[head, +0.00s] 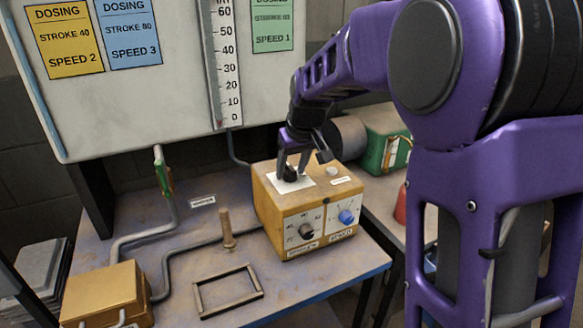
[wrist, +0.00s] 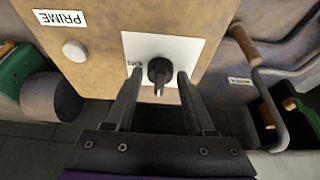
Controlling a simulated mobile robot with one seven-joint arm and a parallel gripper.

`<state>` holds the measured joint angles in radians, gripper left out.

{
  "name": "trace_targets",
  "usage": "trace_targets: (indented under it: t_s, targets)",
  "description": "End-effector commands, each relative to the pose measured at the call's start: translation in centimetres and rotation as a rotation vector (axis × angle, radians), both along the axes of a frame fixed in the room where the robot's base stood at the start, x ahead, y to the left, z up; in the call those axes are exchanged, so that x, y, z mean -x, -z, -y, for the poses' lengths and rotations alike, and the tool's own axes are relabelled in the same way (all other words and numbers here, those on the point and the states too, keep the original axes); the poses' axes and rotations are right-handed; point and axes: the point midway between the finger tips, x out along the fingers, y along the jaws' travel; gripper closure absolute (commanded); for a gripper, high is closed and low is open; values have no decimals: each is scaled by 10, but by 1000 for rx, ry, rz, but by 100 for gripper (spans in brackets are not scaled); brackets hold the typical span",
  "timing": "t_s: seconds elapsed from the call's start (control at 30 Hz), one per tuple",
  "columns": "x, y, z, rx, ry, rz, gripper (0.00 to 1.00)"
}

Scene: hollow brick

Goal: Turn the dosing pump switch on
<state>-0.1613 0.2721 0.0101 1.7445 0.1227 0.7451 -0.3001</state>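The dosing pump (head: 268,210) is a yellow-orange box on the bench, with a black knob (head: 306,231) and a blue knob (head: 347,217) on its front. Its dark switch (head: 290,174) stands on a white plate (head: 306,183) on top. In the wrist view the switch (wrist: 159,70) has a narrow lever pointing toward the gripper base, and an "ON" label lies left of it. My gripper (wrist: 158,82) is open, with one finger on each side of the switch and gaps visible. In the head view my gripper (head: 292,166) reaches down over the plate.
A white button (head: 331,171) and a "PRIME" label (wrist: 61,18) are on the pump top. A wooden peg (head: 227,230), a dark frame (head: 229,291), pipes and a brown box (head: 104,293) lie left. A green box (head: 385,135) stands behind right.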

Motion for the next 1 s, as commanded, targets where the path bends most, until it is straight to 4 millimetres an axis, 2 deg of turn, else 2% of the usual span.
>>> trace_targets:
  t_s: [0.03,0.2,0.3,0.67,1.0]
  targets:
    - [0,0,0,0,0,0,56]
    - [0,0,0,0,0,0,87]
    - [0,0,0,0,0,0,100]
    - [1,-1,-1,0,38,-1,100]
    - [1,-2,-3,1,257,-1,100]
